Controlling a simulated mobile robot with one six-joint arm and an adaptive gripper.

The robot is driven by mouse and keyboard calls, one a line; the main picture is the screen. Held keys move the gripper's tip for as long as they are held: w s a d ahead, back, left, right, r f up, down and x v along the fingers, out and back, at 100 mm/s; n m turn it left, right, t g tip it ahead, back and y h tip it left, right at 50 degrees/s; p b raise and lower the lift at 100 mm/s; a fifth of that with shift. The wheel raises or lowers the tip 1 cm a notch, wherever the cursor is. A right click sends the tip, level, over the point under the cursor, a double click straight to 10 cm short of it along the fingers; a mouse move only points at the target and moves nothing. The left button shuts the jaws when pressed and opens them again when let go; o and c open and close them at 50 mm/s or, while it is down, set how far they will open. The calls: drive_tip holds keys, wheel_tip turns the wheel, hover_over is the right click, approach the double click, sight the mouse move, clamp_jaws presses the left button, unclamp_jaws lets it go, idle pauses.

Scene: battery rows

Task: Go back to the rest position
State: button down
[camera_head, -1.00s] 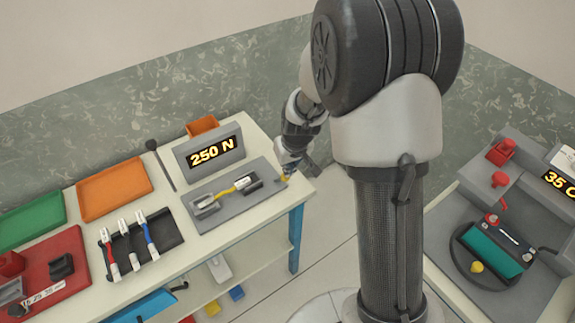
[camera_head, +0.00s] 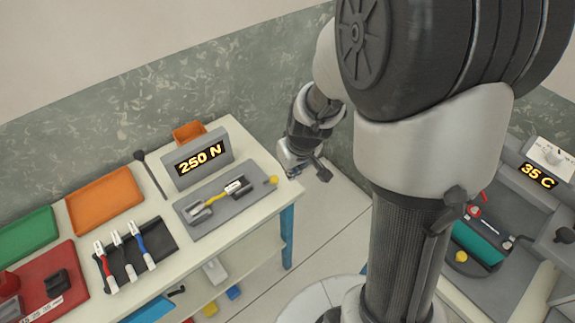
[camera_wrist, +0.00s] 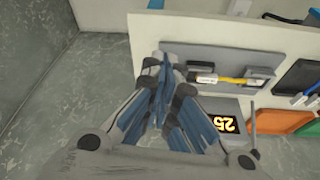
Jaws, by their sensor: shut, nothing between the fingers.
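My gripper (camera_head: 305,169) is beside the right end of the left table in the head view, apart from the things on it. In the wrist view my gripper (camera_wrist: 170,66) is shut and empty, its fingers close together.
The left table also holds an orange tray (camera_head: 104,200), a green tray (camera_head: 27,233), a red tray (camera_head: 52,280) and a dark rack with several cables (camera_head: 158,243). A second bench with a 35 C display (camera_head: 538,176) stands at right. Floor between is clear.

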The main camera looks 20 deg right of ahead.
drive_tip(key=shift+r, duration=0.1)
idle(0.3)
drive_tip(key=s+a+r, duration=0.4)
drive_tip(key=s+r, duration=0.4)
drive_tip(key=r, duration=0.4)
drive_tip(key=s+r+m+t, duration=0.1)
drive_tip(key=s+r, duration=0.5)
drive_tip(key=s, duration=0.6)
drive_tip(key=shift+s, duration=0.3)
drive_tip(key=shift+a, duration=0.1)
